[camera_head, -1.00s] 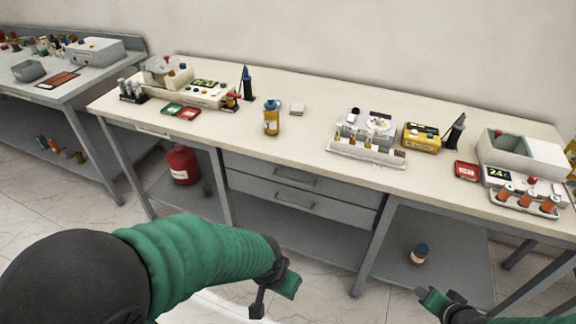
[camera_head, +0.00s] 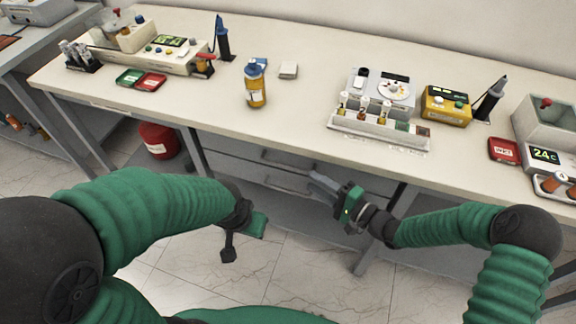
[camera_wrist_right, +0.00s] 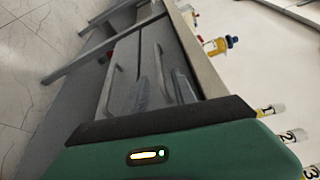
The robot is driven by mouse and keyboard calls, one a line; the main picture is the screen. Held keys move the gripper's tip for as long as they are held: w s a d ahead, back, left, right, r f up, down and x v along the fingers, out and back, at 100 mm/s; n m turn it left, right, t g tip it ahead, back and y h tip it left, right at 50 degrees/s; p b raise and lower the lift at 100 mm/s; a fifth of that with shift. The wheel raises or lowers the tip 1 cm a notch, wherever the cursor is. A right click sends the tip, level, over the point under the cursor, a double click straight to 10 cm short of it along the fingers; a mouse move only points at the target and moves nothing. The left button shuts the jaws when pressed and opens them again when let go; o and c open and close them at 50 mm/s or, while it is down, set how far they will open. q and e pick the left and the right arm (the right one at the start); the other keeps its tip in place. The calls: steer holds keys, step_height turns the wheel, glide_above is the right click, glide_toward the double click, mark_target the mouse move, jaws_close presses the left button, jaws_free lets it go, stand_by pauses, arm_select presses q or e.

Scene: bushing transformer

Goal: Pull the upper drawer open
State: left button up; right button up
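The upper drawer (camera_head: 230,153) is a grey front under the workbench top, and it looks shut. Its bar handle (camera_head: 285,160) shows just left of my right gripper. The lower drawer's handle (camera_head: 287,186) is below it. The drawer fronts also show in the right wrist view (camera_wrist_right: 155,65), seen at a slant. My right gripper (camera_head: 318,184) points left in front of the drawers, close to the handles. I see no clear grip on either handle, and its finger opening is unclear. My left gripper (camera_head: 243,240) hangs lower left, away from the drawers, its finger opening unclear.
The workbench top (camera_head: 300,110) overhangs the drawers. It carries a yellow bottle (camera_head: 255,86), a vial rack (camera_head: 378,128) and a yellow device (camera_head: 446,105). A bench leg (camera_head: 382,225) stands by my right forearm. A red canister (camera_head: 158,141) sits at left.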

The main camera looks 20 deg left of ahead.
mark_target(287, 167)
steer(key=b+x, duration=0.1)
steer(key=x, duration=1)
steer(key=shift+a+f, duration=0.1)
steer(key=shift+f, duration=0.1)
steer(key=shift+d, duration=0.25)
steer(key=shift+a, duration=0.2)
jaws_close()
steer(key=shift+s+f, duration=0.1)
